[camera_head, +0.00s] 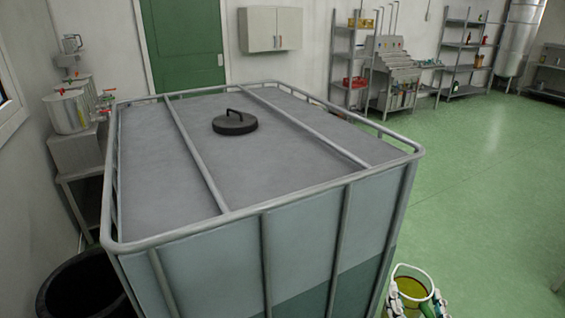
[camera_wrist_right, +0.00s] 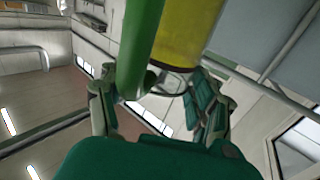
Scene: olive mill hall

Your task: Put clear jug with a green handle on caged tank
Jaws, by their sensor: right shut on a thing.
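The clear jug with a green handle (camera_head: 411,286) is at the bottom right of the head view, holding yellow-green liquid. It stands out to the right of the caged tank, below the level of its top. My right gripper (camera_head: 416,302) is shut on the jug, partly cut off by the frame edge. In the right wrist view, the green handle (camera_wrist_right: 150,35) and yellow jug body (camera_wrist_right: 190,40) show between the fingers (camera_wrist_right: 155,88). The caged tank (camera_head: 285,150) fills the middle of the head view, with a flat grey top inside a metal rail. My left gripper is out of view.
A black round lid (camera_head: 234,124) with a handle sits on the tank top, towards the back. Two bars cross the top, with bare grey areas between. A dark bin (camera_head: 85,285) stands at front left. Green floor (camera_head: 480,180) is clear on the right.

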